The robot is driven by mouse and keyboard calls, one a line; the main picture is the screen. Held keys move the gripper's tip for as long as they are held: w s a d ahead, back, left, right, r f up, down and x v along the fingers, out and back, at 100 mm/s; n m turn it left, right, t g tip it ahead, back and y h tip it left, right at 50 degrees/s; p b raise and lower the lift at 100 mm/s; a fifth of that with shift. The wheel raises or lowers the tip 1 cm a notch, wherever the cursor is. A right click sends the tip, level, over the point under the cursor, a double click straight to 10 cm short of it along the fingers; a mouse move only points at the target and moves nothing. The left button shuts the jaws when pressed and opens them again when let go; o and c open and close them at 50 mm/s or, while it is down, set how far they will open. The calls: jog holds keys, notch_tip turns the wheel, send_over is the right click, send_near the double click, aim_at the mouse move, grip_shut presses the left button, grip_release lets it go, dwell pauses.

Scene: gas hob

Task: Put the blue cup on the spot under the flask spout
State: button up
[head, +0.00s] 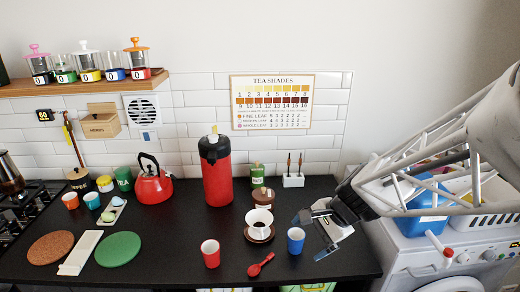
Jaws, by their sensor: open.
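The blue cup (296,241) stands upright on the black counter, right of the white dripper. My gripper (311,237) is open just to its right, with one fingertip behind the cup and the other to its right. I cannot tell whether a finger touches the cup; nothing is visibly gripped. The red flask (217,180) with a black top (214,148) stands farther back, left of the cup. No marked spot under its spout can be made out; the counter just in front of the flask is bare.
A white dripper (259,222) on a brown saucer stands between flask and blue cup. A brown jar (263,197) is behind it. A red kettle (153,185) is left of the flask.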

jog(key=w+d+f+m+t+y, duration=0.1)
jog(key=w+d+f+m+y, duration=0.1)
jog(key=w+f+m, duration=0.45)
jog(key=m+t, duration=0.3)
jog(key=m, duration=0.4)
send_near(296, 236)
jog(key=s+a+r, duration=0.1)
jog(key=s+a, duration=0.1)
jog(key=shift+w+d, duration=0.1)
jog(key=shift+w, duration=0.1)
jog(key=shift+x, duration=1.3)
jog(key=shift+w+f, duration=0.1)
jog(key=shift+x, duration=2.55)
